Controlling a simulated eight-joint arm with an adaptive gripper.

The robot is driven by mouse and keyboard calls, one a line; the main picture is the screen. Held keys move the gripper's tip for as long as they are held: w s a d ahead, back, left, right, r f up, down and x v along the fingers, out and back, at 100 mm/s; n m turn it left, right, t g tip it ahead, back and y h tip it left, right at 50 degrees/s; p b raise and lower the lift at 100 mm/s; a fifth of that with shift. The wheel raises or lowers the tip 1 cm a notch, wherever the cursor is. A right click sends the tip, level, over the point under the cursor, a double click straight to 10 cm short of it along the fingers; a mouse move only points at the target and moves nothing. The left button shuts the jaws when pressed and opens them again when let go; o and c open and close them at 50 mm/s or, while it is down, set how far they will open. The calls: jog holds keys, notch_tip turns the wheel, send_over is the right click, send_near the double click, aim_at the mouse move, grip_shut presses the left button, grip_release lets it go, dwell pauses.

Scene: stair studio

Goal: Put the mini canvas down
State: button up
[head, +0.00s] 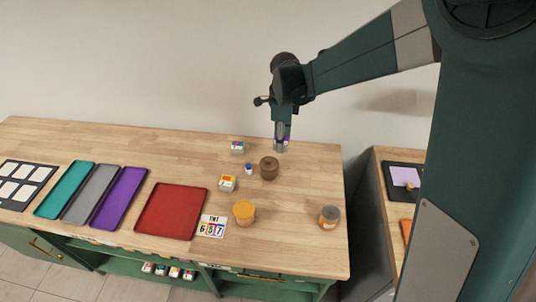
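My gripper (282,134) points down over the back right part of the wooden table (180,145). It appears shut on a small pale and purple thing, which I take to be the mini canvas (281,147). The fingers hide most of it, so its face cannot be seen. It is just behind and right of a brown round pot (269,168). I cannot tell whether it touches the tabletop.
Nearby are a small coloured block (237,147), a blue bottle (248,169), a red-yellow block (227,184), an orange jar (244,213) and a tin (329,217). A red tray (170,211) and number card (211,227) lie left.

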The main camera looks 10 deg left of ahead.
jog(key=w+a, duration=0.6)
jog(key=w, duration=0.4)
send_over(268, 153)
notch_tip(268, 153, down, 6)
jog(key=shift+s+f, duration=0.1)
jog(key=shift+f, duration=3)
jog(key=shift+f, duration=1.85)
jog(key=shift+f+b, duration=0.2)
jog(key=shift+b, duration=0.25)
jog(key=o, duration=0.9)
jog(key=shift+c, duration=0.2)
